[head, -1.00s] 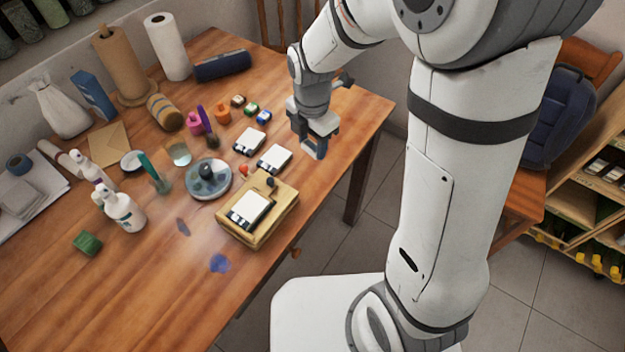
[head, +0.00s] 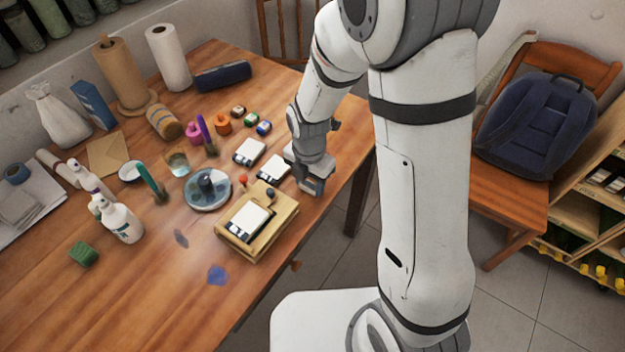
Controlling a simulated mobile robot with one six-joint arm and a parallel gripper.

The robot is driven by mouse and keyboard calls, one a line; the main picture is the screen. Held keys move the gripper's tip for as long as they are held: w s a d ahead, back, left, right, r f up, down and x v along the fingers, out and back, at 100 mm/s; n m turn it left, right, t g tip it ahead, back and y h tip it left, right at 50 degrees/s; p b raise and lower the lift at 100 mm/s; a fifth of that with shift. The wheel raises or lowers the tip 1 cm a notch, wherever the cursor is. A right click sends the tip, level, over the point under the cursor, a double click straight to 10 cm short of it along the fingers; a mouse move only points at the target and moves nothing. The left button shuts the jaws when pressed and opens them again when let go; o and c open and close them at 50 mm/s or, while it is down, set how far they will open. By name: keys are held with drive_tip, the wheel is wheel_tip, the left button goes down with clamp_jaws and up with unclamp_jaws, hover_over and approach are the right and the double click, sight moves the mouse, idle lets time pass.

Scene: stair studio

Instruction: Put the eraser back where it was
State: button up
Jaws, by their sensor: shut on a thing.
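My gripper (head: 312,186) points down at the right edge of the table (head: 110,300), just right of a white card with a dark end (head: 273,168). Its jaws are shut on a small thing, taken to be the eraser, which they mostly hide. I cannot make out its shape or colour, or whether it touches the table. No other eraser can be told for certain on the table.
Left of my gripper is a wooden block with a card on top (head: 230,240), with a small dark knob and a red one near its back. Beyond are a round grey dish (head: 190,200), another white card (head: 249,152) and several small coloured blocks (head: 251,118). The front left tabletop is mostly clear.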

sight(310, 184)
drive_tip(key=shift+f, duration=0.25)
drive_tip(key=o, duration=0.9)
drive_tip(key=shift+r, duration=0.15)
wheel_tip(310, 184, up, 12)
drive_tip(key=p, duration=0.1)
drive_tip(key=s+d+r+m, duration=0.3)
drive_tip(key=s+d+m, duration=0.1)
drive_tip(key=m, duration=0.5)
drive_tip(key=s+d+r+m+t, duration=0.1)
drive_tip(key=s+d+r+m, duration=0.2)
drive_tip(key=m, duration=0.7)
drive_tip(key=s+d+r+m+t, duration=0.1)
drive_tip(key=s+d+r+m, duration=0.1)
drive_tip(key=s+d+m, duration=0.3)
drive_tip(key=shift+d+r+m, duration=0.2)
drive_tip(key=shift+d+m, duration=0.05)
drive_tip(key=shift+m, duration=0.85)
drive_tip(key=shift+d+r+m, duration=0.2)
drive_tip(key=shift+d+m, duration=0.05)
drive_tip(key=shift+m, duration=0.85)
